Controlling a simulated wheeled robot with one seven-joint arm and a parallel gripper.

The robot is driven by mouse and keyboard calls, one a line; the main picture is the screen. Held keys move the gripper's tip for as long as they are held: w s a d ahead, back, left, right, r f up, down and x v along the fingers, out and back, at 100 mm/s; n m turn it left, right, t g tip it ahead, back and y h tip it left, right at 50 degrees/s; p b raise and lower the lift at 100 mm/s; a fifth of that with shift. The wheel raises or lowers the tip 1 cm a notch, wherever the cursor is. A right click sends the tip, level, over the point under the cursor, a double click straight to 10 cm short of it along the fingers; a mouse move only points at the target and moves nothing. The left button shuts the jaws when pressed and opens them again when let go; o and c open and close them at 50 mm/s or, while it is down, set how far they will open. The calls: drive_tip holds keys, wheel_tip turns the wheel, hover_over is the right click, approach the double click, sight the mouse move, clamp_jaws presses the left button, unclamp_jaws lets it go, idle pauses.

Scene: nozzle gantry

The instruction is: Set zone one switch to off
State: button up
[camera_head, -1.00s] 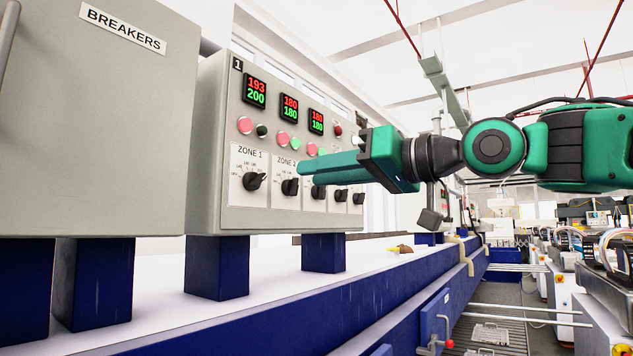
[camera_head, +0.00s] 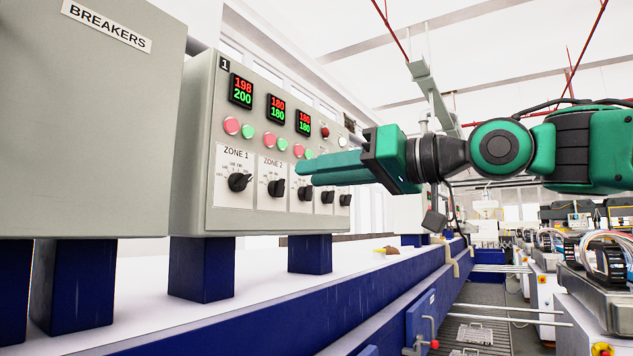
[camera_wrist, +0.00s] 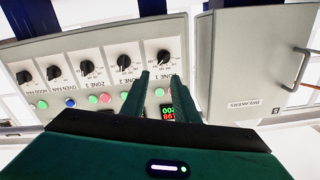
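The zone one switch (camera_head: 239,182) is a black rotary knob on a white plate labelled ZONE 1, at the left of the grey control panel (camera_head: 190,205). Its pointer is turned toward the right in the head view; the scale marks are too small to read surely. It also shows upside down in the wrist view (camera_wrist: 160,58). My green gripper (camera_head: 300,172) is held out in front of the panel, right of this switch and apart from it. In the wrist view its two fingers (camera_wrist: 159,76) are spread with a gap, the switch showing just beyond the tips. It holds nothing.
The zone two knob (camera_head: 277,187) sits just right of zone one, with more knobs beyond. Lamps and displays (camera_head: 241,91) are above; the left one reads 198 over 200. A grey BREAKERS cabinet (camera_head: 95,140) stands to the left. Open air lies before the panel.

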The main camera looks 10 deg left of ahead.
drive_tip(key=v, duration=0.9)
drive_tip(key=shift+d, duration=0.2)
drive_tip(key=shift+o, duration=0.3)
drive_tip(key=o, duration=0.4)
drive_tip(key=m, duration=0.7)
approach(249, 181)
drive_tip(key=x, duration=0.9)
drive_tip(key=shift+a, duration=0.15)
drive_tip(key=shift+c, duration=0.2)
drive_tip(key=shift+w, duration=0.1)
drive_tip(key=c, duration=1)
